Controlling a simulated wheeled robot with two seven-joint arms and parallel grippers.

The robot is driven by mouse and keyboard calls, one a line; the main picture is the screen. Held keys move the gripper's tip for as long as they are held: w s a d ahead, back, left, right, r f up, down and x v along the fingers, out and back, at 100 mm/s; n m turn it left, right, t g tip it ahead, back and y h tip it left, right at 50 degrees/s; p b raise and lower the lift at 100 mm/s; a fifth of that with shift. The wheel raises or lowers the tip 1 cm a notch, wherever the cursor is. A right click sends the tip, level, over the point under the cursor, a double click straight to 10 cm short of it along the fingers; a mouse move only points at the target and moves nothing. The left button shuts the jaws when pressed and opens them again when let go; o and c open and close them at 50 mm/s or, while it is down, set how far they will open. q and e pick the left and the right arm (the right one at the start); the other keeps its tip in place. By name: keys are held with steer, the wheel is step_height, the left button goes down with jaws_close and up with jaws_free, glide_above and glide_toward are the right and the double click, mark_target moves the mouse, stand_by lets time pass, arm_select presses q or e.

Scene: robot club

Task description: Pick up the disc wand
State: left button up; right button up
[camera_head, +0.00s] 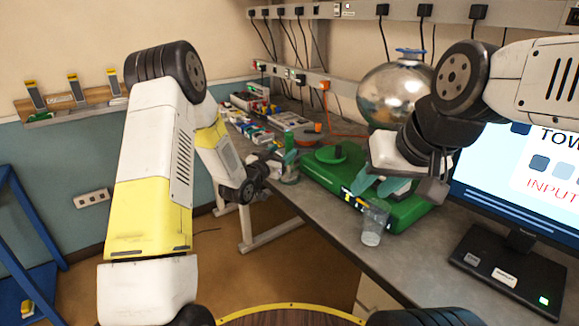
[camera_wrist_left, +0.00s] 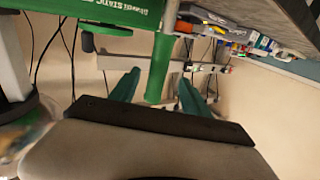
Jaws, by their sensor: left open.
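A flat green disc (camera_head: 331,154), which looks like the disc wand's head, lies at the left part of the green generator base (camera_head: 408,214). My left gripper (camera_head: 290,168) is left of the base, near an upright green piece (camera_head: 290,142). In the left wrist view, my left gripper's (camera_wrist_left: 157,95) teal fingers are open, with a green rod (camera_wrist_left: 161,65) showing between them. I cannot tell whether this rod is the wand's handle or how far away it is. My right gripper (camera_head: 376,184) has its teal fingers apart over the green base and appears empty.
A silver sphere (camera_head: 393,94) rises behind my right gripper. A clear cup (camera_head: 374,222) stands at the base's front corner. A monitor (camera_head: 525,170) is at the right. Tools and small parts (camera_head: 262,117) crowd the bench's far end. The front bench top (camera_head: 335,240) is clear.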

arm_select(q)
steer(key=x, duration=0.7)
steer(key=shift+w+d+r, duration=0.25)
steer(key=shift+d+r, duration=0.05)
steer(key=shift+r, duration=0.1)
jaws_close()
stand_by(1.0)
